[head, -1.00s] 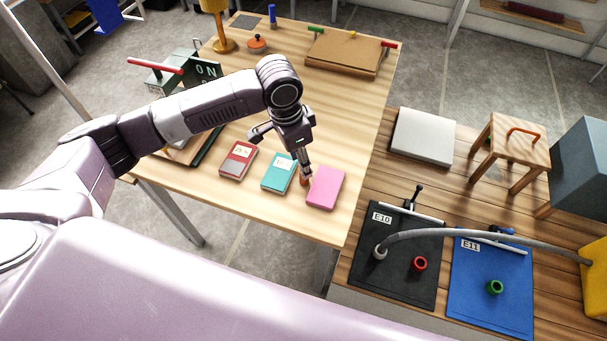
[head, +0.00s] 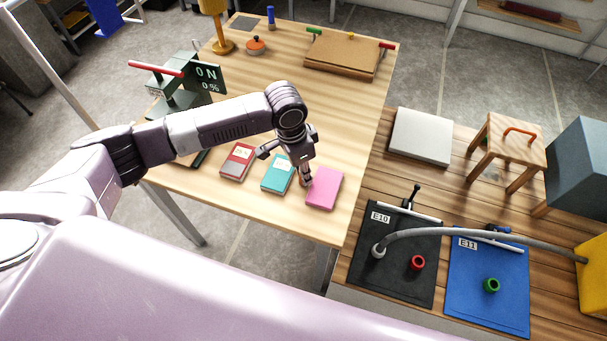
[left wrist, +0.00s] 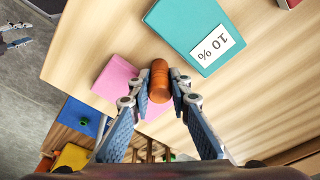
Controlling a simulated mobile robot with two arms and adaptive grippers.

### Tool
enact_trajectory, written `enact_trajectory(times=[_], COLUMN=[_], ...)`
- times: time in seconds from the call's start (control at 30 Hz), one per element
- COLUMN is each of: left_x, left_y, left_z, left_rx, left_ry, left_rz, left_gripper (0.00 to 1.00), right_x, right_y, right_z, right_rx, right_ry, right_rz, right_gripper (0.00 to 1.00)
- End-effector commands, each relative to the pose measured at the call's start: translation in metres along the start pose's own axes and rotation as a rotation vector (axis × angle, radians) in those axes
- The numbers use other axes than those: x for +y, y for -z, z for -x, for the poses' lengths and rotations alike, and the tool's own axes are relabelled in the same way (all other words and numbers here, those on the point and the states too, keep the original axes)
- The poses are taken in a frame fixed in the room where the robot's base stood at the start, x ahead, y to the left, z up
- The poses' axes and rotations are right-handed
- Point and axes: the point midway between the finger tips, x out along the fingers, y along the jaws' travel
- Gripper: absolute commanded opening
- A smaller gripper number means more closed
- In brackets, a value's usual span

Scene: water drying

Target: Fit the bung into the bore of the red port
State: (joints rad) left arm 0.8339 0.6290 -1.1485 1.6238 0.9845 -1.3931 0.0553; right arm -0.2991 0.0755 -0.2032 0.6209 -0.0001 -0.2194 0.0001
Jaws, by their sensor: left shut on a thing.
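The bung, an orange-brown cylinder (left wrist: 159,80), sits between the fingertips of my left gripper (left wrist: 160,88) in the left wrist view. In the head view my left gripper (head: 306,182) is low over the wooden table, between the teal and pink blocks, and its fingers hide most of the bung. The gripper is shut on the bung. The red port (head: 417,262), a short ring with a dark bore, stands on the black board marked E10 (head: 395,283) at the lower right.
A pink block (head: 324,190) lies close beside the gripper. A teal block (head: 277,174) and a red block (head: 238,161) lie to the left. A grey hose (head: 480,236) arches above the E10 board and the blue E11 board (head: 488,312), which bears a green port (head: 491,285).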

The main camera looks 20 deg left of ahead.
Motion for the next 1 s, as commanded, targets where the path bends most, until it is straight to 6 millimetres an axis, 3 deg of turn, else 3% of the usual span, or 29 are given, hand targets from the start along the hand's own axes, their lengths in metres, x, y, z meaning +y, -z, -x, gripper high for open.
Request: enact_trajectory(times=[0.37,0.57,0.67,1.0], left_x=[0.000,-0.001,-0.001,-0.001], left_y=[0.001,0.005,0.009,0.023], left_z=[0.004,0.026,0.046,0.142], left_rx=[0.002,0.004,0.006,0.006], left_ry=[0.000,0.003,0.002,0.004], left_rz=[0.000,0.000,-0.001,-0.001], left_gripper=[0.00,0.00,0.00,0.00], right_x=[0.007,0.007,0.007,0.006], right_y=[-0.001,-0.001,-0.002,-0.004], right_z=[-0.001,-0.004,-0.007,-0.018], right_rx=[0.000,-0.001,-0.002,-0.003], right_ry=[-0.009,-0.008,-0.008,-0.007], right_rz=[-0.002,-0.002,-0.002,-0.001], right_gripper=[0.40,0.40,0.40,0.40])
